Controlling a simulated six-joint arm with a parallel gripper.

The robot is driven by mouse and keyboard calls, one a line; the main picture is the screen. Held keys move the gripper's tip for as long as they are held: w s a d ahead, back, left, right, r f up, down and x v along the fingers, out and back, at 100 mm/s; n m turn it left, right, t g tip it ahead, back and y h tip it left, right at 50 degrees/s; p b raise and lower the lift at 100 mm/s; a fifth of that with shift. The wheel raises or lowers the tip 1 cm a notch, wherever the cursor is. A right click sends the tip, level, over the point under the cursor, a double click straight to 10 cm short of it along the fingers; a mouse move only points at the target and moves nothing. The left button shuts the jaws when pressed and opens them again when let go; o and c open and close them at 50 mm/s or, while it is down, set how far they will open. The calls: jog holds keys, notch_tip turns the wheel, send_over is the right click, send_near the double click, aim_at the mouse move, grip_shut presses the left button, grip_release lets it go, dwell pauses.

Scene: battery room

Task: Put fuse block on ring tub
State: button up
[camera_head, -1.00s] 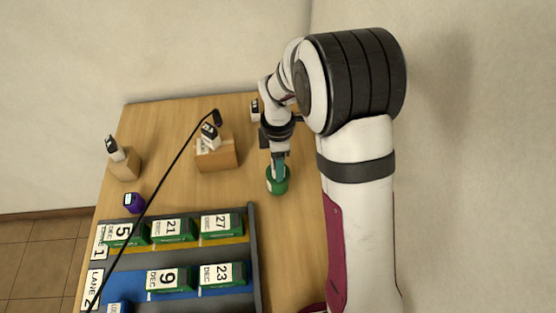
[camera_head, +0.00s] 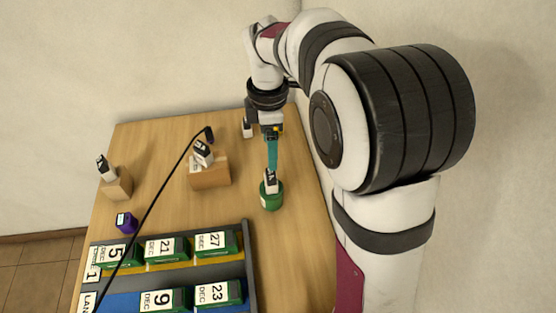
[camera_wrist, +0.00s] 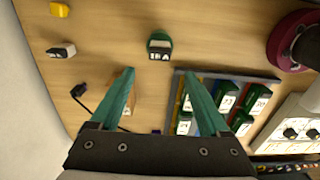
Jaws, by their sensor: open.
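A small white-and-black block (camera_head: 270,182), which I take as the fuse block, stands upright on the round green tub (camera_head: 272,202). I take that tub as the ring tub. My gripper (camera_head: 271,167) has teal fingers and hangs right above the block. In the wrist view my gripper (camera_wrist: 158,71) is open, with nothing between its fingertips. Whether a fingertip still touches the block is hard to tell.
Similar blocks sit on a wooden stand (camera_head: 211,174) and another wooden stand (camera_head: 118,188) at left. A purple tub (camera_head: 126,223) is at the left. A lane rack (camera_head: 249,266) with green dated boxes fills the front. A black cable (camera_head: 166,179) crosses the table.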

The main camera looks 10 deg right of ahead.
jog(key=s+d+r+m+y, duration=0.1)
jog(key=s+m, duration=2.2)
jog(key=s, duration=0.3)
jog(key=shift+m+y, duration=0.3)
jog(key=shift+y, duration=0.1)
